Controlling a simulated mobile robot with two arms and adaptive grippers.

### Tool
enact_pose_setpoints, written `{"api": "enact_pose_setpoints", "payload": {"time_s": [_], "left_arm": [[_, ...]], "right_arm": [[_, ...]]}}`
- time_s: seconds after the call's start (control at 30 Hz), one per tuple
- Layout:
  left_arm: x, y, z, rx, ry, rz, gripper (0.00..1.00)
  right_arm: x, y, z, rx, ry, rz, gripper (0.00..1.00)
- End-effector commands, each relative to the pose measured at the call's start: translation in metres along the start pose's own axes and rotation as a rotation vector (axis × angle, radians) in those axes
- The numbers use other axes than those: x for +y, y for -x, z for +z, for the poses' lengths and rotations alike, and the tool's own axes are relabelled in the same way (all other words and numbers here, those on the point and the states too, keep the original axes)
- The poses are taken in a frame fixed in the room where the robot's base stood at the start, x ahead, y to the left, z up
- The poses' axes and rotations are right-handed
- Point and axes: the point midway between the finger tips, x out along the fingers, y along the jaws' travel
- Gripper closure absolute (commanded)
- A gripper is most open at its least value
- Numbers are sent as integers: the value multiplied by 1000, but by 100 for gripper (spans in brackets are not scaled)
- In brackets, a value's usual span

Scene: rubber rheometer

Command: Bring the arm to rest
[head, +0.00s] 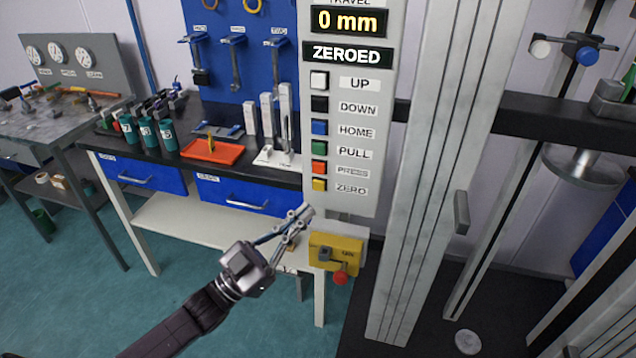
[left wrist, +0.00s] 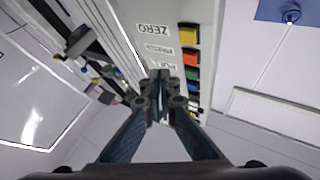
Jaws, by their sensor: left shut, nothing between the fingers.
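My left gripper (head: 302,217) comes in from the lower left in the head view. Its fingers are together and hold nothing. The fingertips are near the lower left edge of the grey control panel (head: 345,204), below the yellow ZERO button (head: 319,185); I cannot tell whether they touch it. In the left wrist view the closed fingers (left wrist: 162,90) point toward the panel, with the yellow button (left wrist: 188,34) ahead of them. The panel display (head: 347,21) reads 0 mm and the sign under it reads ZEROED. My right gripper is not in view.
A yellow box (head: 336,252) with a red knob sits just below the panel. The tall grey column (head: 430,180) stands right of it. The workbench (head: 150,158) behind holds an orange tray (head: 225,152) and teal cups. Open floor (head: 90,290) lies at the left.

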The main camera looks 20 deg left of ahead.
Motion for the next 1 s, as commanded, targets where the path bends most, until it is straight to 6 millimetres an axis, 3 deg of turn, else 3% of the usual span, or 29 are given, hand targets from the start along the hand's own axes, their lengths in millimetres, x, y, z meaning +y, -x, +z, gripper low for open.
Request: {"api": "enact_pose_setpoints", "payload": {"time_s": [0.73,0.87,1.0], "left_arm": [[-1,1,4,-8,0,-4,100],[-7,14,39,-90,2,-44,100],[-16,55,119,-291,9,-127,100]], "right_arm": [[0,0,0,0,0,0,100],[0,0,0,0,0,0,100],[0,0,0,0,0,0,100]]}}
